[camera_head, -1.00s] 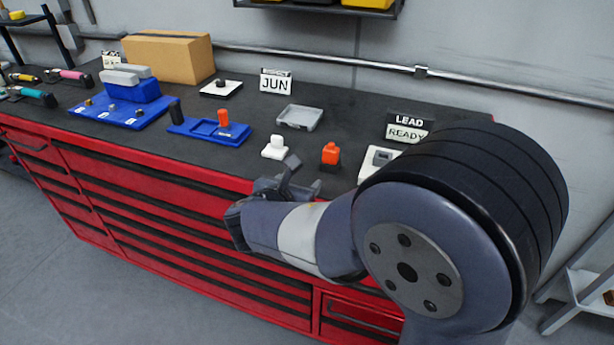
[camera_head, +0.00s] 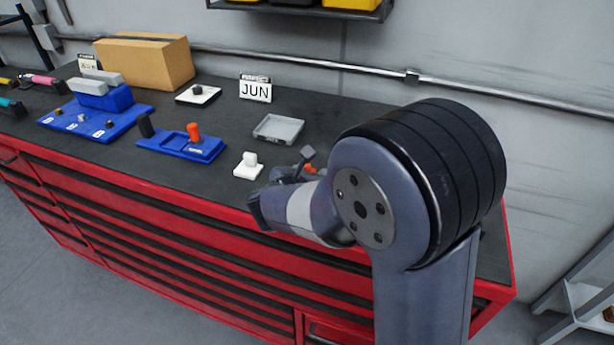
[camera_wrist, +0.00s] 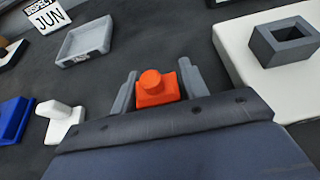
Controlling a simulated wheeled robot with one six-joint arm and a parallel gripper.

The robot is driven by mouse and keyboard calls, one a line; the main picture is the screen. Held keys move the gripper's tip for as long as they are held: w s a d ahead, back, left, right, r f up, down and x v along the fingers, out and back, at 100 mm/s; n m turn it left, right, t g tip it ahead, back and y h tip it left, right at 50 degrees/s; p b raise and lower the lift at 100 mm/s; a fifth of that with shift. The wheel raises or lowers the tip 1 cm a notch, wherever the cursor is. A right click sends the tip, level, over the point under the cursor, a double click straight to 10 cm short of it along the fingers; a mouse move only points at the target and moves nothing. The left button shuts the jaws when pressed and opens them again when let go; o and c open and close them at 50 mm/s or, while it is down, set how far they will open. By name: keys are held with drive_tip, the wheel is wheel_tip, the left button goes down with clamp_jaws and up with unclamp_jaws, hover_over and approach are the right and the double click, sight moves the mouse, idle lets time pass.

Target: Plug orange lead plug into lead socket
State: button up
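The orange plug (camera_wrist: 157,88), a square base with a round knob, stands between the two fingers of my gripper (camera_wrist: 158,92) in the wrist view. The fingers are spread on either side of it; I cannot tell whether they touch it. In the head view only a bit of the orange plug (camera_head: 310,168) shows beside my gripper (camera_head: 298,165). A grey square socket (camera_wrist: 283,42) with a dark opening sits on a white block (camera_wrist: 245,65) to the right in the wrist view. My arm hides that block in the head view.
A white block with a knob (camera_head: 248,168) stands left of my gripper. A grey tray (camera_head: 278,128) lies behind it. A blue holder (camera_head: 180,146) with an orange-red peg (camera_head: 193,131) and a dark peg is further left. A JUN sign (camera_head: 255,89) stands at the back.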

drive_tip(key=c, duration=0.7)
